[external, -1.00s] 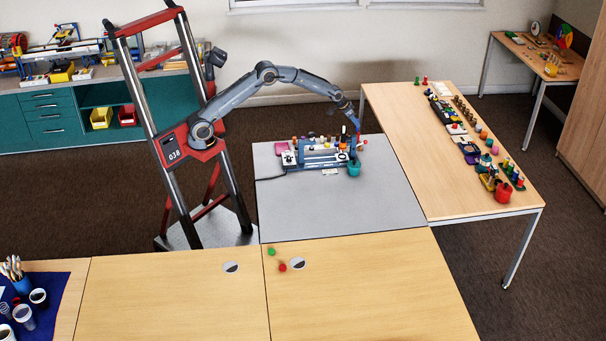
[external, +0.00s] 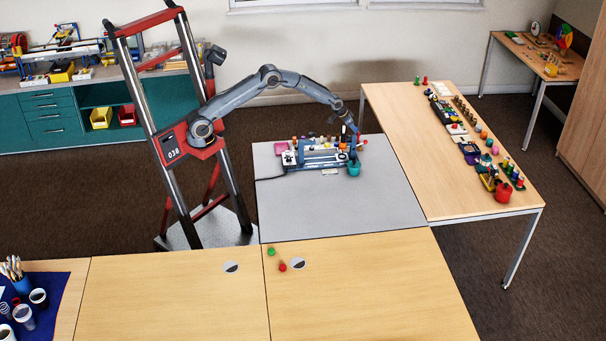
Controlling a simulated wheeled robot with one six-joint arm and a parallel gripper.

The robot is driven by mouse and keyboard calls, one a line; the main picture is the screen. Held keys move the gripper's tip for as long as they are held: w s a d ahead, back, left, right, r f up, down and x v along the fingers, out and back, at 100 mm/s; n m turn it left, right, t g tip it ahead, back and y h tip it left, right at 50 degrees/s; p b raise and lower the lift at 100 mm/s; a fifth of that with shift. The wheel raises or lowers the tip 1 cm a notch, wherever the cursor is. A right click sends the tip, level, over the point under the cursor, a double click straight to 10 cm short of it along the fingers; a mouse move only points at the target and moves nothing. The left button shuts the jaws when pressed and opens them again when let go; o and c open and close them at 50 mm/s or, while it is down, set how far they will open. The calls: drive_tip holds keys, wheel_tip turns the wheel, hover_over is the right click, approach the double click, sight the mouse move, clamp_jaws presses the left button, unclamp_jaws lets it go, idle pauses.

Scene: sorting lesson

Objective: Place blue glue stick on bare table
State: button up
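My gripper (external: 354,137) is low over the back right of the grey table (external: 340,208), just above the teal cup (external: 354,169). The gripper is small in this view, and I cannot tell whether its fingers are open or shut. Something blue shows at or beside its tip, but I cannot tell whether it is the blue glue stick or part of the gripper. No other thing can be made out as the blue glue stick. The front of the grey table is bare.
A blue and white device (external: 318,157) stands left of the cup, with several small coloured items behind it and a pink block (external: 281,148) at its left. A wooden table (external: 435,180) on the right carries a row of objects. Wooden tables (external: 370,290) adjoin the front.

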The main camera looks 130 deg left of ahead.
drive_tip(key=shift+f, duration=0.15)
drive_tip(key=a+b+v, duration=0.1)
drive_tip(key=v, duration=0.6)
drive_tip(key=shift+w+r+b, duration=0.25)
drive_tip(key=shift+r+b, duration=0.1)
drive_tip(key=shift+s+d+r, duration=0.15)
drive_tip(key=shift+d+r, duration=0.1)
drive_tip(key=shift+r, duration=0.05)
drive_tip(key=shift+c, duration=1)
